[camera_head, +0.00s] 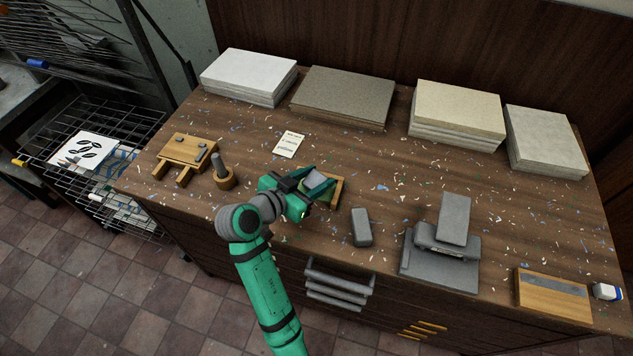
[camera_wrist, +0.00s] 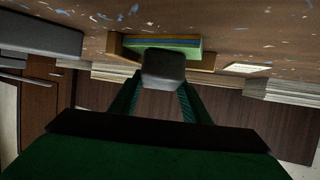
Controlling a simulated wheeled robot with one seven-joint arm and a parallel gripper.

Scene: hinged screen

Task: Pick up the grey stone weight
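A grey stone weight (camera_head: 316,180) lies at the small wooden tray (camera_head: 338,187) in the head view, partly hidden by my gripper (camera_head: 308,188). In the wrist view a rounded grey block, the weight (camera_wrist: 163,68), fills the space between my two fingers (camera_wrist: 162,98). Behind it is a green, blue and yellow stack (camera_wrist: 165,43) in the tray. The fingers lie on either side of the weight. I cannot tell whether they press on it or stand slightly apart. My gripper is low over the table.
A darker grey block (camera_head: 361,227) stands right of the tray. A grey stepped device (camera_head: 440,262) is further right. Stacked slabs (camera_head: 340,95) line the back. A white card (camera_head: 289,144) lies behind the tray.

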